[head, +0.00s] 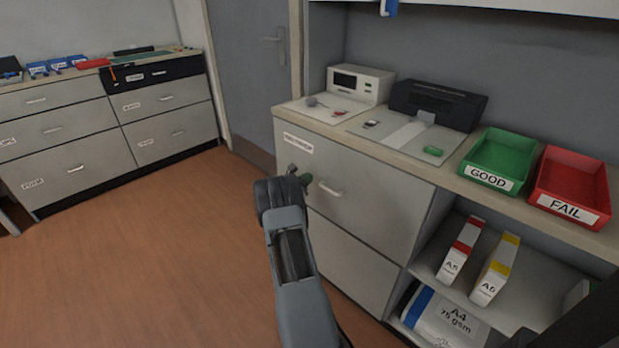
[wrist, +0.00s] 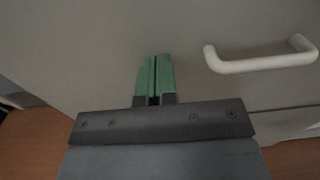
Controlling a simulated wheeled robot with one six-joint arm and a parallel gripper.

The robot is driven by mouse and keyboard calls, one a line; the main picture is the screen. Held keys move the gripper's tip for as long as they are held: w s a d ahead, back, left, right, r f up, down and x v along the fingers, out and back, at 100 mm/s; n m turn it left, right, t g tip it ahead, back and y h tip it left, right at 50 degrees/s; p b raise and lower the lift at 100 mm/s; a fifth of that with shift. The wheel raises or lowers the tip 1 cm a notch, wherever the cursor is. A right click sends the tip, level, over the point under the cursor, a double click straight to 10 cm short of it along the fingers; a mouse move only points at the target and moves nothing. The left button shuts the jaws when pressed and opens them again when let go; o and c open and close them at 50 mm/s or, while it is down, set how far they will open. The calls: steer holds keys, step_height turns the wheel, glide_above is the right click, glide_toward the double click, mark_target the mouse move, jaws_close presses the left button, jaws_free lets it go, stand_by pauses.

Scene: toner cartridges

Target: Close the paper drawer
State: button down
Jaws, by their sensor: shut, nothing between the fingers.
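The grey cabinet under the right-hand counter has a labelled upper drawer (head: 375,185) with a white bar handle (head: 330,188). The handle also shows in the wrist view (wrist: 262,62). The drawer front looks about flush with the cabinet; I cannot tell whether a small gap is left. My gripper (head: 300,176) is at the drawer front, to the left of the handle. In the wrist view its green fingers (wrist: 154,78) are shut together and point at the plain drawer face, apart from the handle. Whether the fingertips touch the face is unclear.
On the counter stand a green GOOD tray (head: 497,160), a red FAIL tray (head: 570,187) and a black printer (head: 437,105). An open shelf (head: 450,260) at right holds toner boxes and an A4 paper pack (head: 440,318). The floor (head: 150,260) at left is clear.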

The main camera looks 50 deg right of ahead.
steer(key=w+a+p, duration=0.1)
steer(key=a, duration=1.1)
steer(key=shift+w+a, duration=0.15)
steer(key=shift+w, duration=0.15)
steer(key=shift+f, duration=0.15)
